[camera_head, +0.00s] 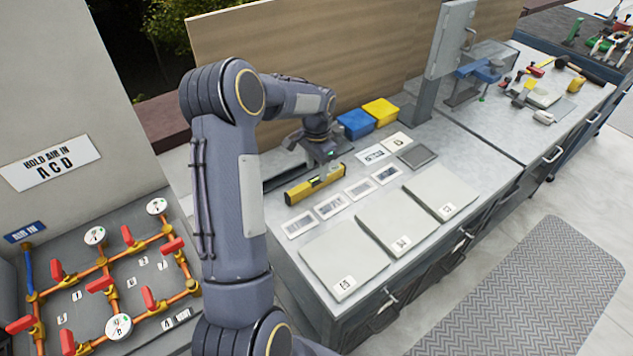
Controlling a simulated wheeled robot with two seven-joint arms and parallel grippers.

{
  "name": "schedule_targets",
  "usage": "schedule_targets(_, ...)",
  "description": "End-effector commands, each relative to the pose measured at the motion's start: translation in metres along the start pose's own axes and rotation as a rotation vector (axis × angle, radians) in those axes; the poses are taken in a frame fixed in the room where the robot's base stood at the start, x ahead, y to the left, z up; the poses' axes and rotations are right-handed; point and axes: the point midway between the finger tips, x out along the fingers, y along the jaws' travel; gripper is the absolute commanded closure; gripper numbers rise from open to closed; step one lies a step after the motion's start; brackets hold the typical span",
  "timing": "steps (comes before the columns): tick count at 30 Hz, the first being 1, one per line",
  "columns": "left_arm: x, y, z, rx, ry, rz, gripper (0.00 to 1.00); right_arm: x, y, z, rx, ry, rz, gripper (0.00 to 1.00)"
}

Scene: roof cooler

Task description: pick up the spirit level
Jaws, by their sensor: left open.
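The spirit level (315,186) is a yellow bar with a dark vial window, lying on the grey workbench near its left end. My left arm comes in from the left and bends over the bench. My left gripper (325,160) is open, pointing down just behind and above the middle of the level. Its fingertips are small and partly hidden, so I cannot tell whether they touch it. My right gripper is not in view.
Labelled cards (331,206) and pale square plates (398,229) lie in front of the level. Blue (355,124) and yellow (381,111) boxes stand behind, near a wooden panel (300,50). A pipe board with red valves (100,284) is at left.

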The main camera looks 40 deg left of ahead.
Motion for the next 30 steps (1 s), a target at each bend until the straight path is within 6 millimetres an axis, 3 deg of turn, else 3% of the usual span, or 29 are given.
schedule_targets(12,0.052,0.001,0.002,-0.001,-0.001,0.001,0.55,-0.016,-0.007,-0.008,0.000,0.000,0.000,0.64)
schedule_targets(20,0.055,0.001,0.002,-0.002,0.001,0.000,0.56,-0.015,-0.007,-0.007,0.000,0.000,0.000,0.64)
schedule_targets(30,0.054,0.001,0.002,-0.002,0.001,0.000,1.00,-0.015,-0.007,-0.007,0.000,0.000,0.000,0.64)
